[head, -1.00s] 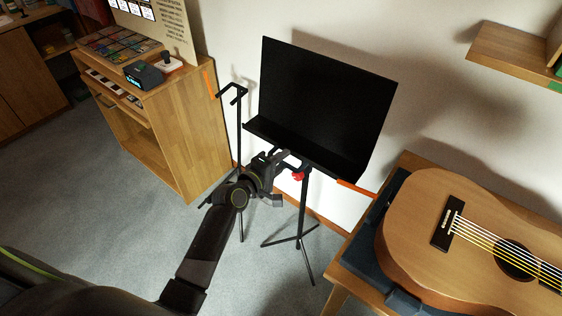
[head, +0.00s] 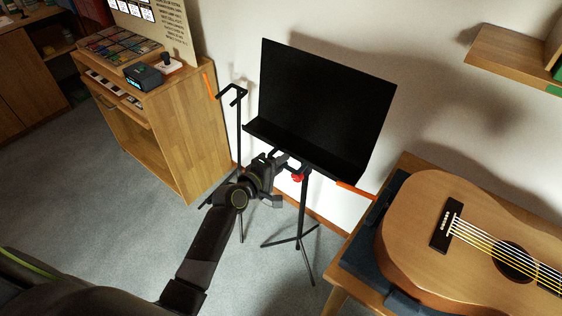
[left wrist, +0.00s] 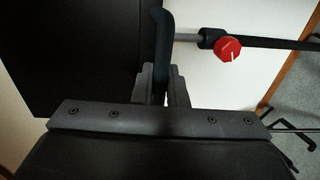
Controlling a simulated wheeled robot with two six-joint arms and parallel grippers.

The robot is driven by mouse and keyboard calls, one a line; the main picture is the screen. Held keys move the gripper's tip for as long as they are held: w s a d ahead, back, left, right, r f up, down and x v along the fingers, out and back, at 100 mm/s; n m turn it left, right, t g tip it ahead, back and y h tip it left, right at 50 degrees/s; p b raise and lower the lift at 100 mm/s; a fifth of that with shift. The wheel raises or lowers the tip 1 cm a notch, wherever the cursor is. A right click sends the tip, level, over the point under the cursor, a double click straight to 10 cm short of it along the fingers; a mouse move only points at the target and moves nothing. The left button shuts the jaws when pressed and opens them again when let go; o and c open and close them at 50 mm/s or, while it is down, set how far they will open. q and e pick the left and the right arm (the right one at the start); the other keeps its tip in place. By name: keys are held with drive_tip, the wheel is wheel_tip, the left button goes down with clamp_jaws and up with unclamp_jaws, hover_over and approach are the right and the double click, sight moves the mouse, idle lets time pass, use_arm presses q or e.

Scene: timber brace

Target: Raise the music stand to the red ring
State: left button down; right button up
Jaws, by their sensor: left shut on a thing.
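The black music stand (head: 322,105) stands against the white wall, its desk tilted and its tripod feet on the carpet. My left gripper (head: 280,163) is at the underside of the desk. In the left wrist view its fingers (left wrist: 163,88) are shut on a dark curved handle (left wrist: 163,45) of the stand. A red knob (head: 297,177) sits on the post just below the desk. In the left wrist view the knob (left wrist: 229,48) is beside a dark collar, with a short grey rod (left wrist: 187,38) between collar and handle. I cannot make out a separate red ring. My right gripper is not in view.
A guitar (head: 440,235) lies on a wooden bench (head: 340,245) to the right, close to the stand. A thin black stand (head: 240,130) and a wooden cabinet (head: 195,140) are on the left. Orange strips (head: 208,85) (head: 355,190) show on either side of the desk. A shelf (head: 500,60) is upper right.

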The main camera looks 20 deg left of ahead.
use_arm(q)
wheel_tip(320, 180, up, 11)
drive_tip(key=p, duration=0.9)
drive_tip(key=shift+w+f, duration=0.1)
drive_tip(key=shift+f, duration=0.05)
drive_tip(key=c, duration=1.6)
unclamp_jaws()
drive_tip(key=shift+f, duration=0.1)
drive_tip(key=shift+o, duration=0.3)
drive_tip(key=shift+f, duration=0.15)
drive_tip(key=v, duration=1.7)
drive_tip(key=shift+s+f+b, duration=0.25)
drive_tip(key=shift+s+b, duration=0.05)
drive_tip(key=shift+b, duration=0.1)
drive_tip(key=shift+a, duration=0.15)
